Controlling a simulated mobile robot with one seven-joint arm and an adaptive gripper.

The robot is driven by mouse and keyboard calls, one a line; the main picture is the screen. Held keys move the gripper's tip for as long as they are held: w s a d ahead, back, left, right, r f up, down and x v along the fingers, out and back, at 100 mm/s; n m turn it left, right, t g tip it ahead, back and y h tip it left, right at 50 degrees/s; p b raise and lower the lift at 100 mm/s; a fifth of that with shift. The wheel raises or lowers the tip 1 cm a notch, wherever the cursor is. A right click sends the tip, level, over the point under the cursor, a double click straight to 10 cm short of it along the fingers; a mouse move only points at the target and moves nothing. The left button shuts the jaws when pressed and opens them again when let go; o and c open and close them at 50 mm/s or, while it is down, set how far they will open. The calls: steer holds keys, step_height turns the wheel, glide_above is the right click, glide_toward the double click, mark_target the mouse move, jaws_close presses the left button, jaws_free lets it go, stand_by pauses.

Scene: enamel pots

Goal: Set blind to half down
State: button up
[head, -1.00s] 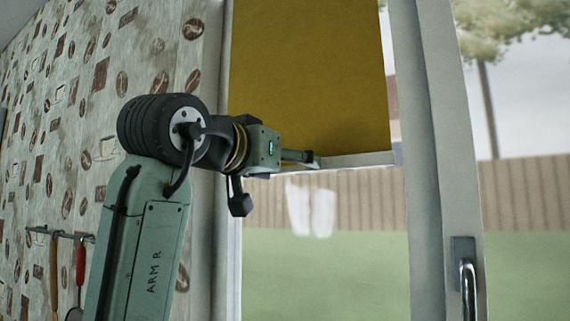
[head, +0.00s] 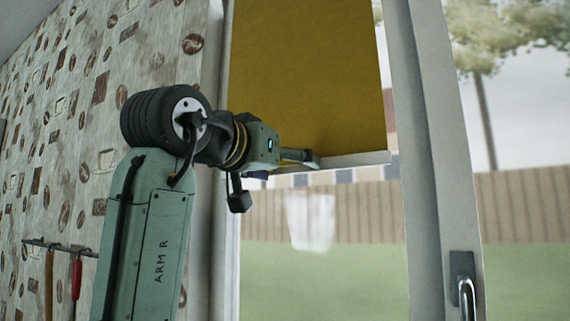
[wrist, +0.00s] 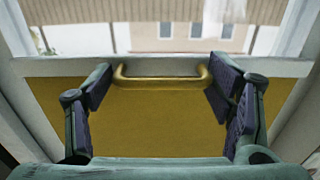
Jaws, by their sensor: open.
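The blind (head: 310,80) is a yellow-ochre sheet that covers the upper part of the window in the head view, with a pale rail (head: 365,159) along its lower edge. In the wrist view the blind (wrist: 160,125) fills the middle, and a brass bar handle (wrist: 162,80) is fixed near its edge. My gripper (head: 304,159) is at the blind's lower left part in the head view. In the wrist view my gripper (wrist: 162,88) is open, with one finger beyond each end of the handle. Whether the fingers touch the handle cannot be told.
The window frame (head: 427,150) stands right of the blind, with a metal window handle (head: 466,285) low on it. A patterned wall (head: 60,130) is at the left, with hanging utensils (head: 76,278). Below the blind, the glass shows a fence and lawn.

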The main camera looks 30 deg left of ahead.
steer(key=shift+s+a, duration=0.1)
steer(key=shift+a, duration=0.1)
steer(key=s+d, duration=0.1)
steer(key=s, duration=1)
steer(key=shift+s, duration=0.4)
